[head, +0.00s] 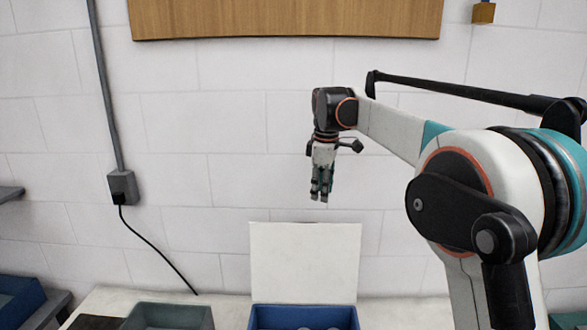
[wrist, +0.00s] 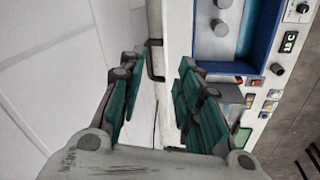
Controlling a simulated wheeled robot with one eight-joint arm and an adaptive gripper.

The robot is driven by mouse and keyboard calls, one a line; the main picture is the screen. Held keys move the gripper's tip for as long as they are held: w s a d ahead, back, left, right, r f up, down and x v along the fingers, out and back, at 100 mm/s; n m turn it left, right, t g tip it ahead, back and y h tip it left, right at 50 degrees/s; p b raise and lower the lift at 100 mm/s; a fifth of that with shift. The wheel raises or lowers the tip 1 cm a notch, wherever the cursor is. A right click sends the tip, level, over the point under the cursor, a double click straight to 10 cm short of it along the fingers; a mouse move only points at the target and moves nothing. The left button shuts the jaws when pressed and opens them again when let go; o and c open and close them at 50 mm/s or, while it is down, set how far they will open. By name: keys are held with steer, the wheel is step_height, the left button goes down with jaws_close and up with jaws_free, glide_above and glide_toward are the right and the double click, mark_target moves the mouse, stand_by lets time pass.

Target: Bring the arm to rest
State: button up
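My arm reaches in from the right of the head view, with its wrist in front of the white wall. My gripper (head: 319,197) hangs pointing down, above and in front of an upright white panel (head: 304,262). In the wrist view my gripper (wrist: 157,72) shows its green-padded fingers spread apart, with nothing between them. The gripper is open and touches nothing that I can see.
A blue-walled box (head: 303,318) with round grey objects stands below; it also shows in the wrist view (wrist: 270,38), beside buttons and a knob. A grey-green bin (head: 168,316) and a blue bin (head: 18,300) are at left. A conduit (head: 104,85) runs down the wall.

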steer(key=s+d+f+m+t+b, duration=0.1)
steer(key=s+d+f+m+b, duration=0.2)
steer(key=s, duration=0.7)
steer(key=s+d+f+m+t+b, duration=0.1)
steer(key=s+d+m+b, duration=0.3)
steer(key=s, duration=0.6)
steer(key=s+d+f+m+t+b, duration=0.1)
steer(key=s+d+f+m+b, duration=0.1)
steer(key=s+f, duration=0.8)
steer(key=s+d+f+m+t+b, duration=0.2)
steer(key=s+f+m+b, duration=0.2)
steer(key=s+f, duration=0.6)
steer(key=shift+s+d+m, duration=0.35)
steer(key=shift+s+m, duration=0.25)
